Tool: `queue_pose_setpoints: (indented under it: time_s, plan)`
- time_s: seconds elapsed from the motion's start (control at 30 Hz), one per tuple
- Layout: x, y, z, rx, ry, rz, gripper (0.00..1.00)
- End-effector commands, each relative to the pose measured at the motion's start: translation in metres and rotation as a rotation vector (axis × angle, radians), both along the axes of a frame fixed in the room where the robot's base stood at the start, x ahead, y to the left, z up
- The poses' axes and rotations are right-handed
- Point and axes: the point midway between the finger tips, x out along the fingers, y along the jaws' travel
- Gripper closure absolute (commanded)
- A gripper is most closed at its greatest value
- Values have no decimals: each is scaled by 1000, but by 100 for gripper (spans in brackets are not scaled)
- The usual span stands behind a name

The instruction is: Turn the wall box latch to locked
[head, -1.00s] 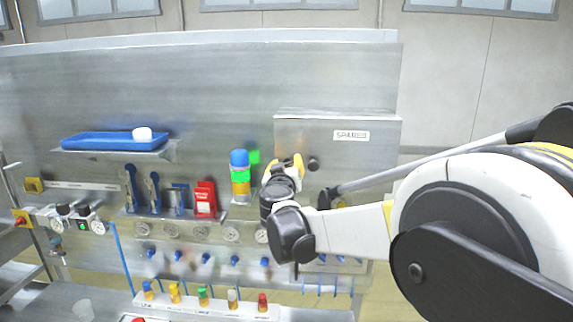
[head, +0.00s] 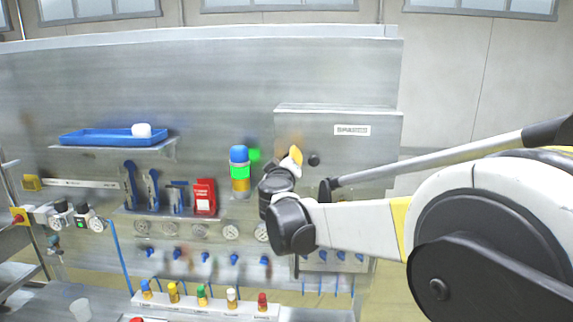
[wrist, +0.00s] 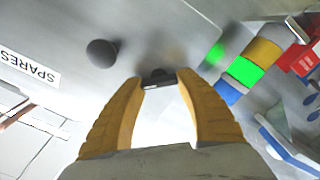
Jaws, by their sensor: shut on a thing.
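The wall box (head: 335,118) is a grey metal cabinet on the panel, with a label plate (head: 352,130) that reads SPARES in the wrist view (wrist: 28,66). A round black knob (head: 314,159) is on its front, and also shows left of my fingers in the wrist view (wrist: 102,52). My gripper (head: 295,155) is at the box's left side. In the wrist view its yellow fingers (wrist: 164,80) are closed on a small dark piece, the latch (wrist: 158,77). The latch is hidden in the head view, and I cannot tell its exact angle.
A bottle with blue cap and green band (head: 240,170) stands just left of my gripper. Red packets (head: 204,197) and blue-handled tools (head: 130,188) sit on a shelf. A blue tray (head: 100,138) is at upper left. Gauges and blue valves (head: 234,259) run below.

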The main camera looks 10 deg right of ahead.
Motion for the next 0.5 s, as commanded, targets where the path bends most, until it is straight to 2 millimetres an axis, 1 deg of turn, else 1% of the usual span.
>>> queue_pose_setpoints:
  time_s: [0.5]
  plan:
    - [1, 1, -2, -461, 149, -1, 89]
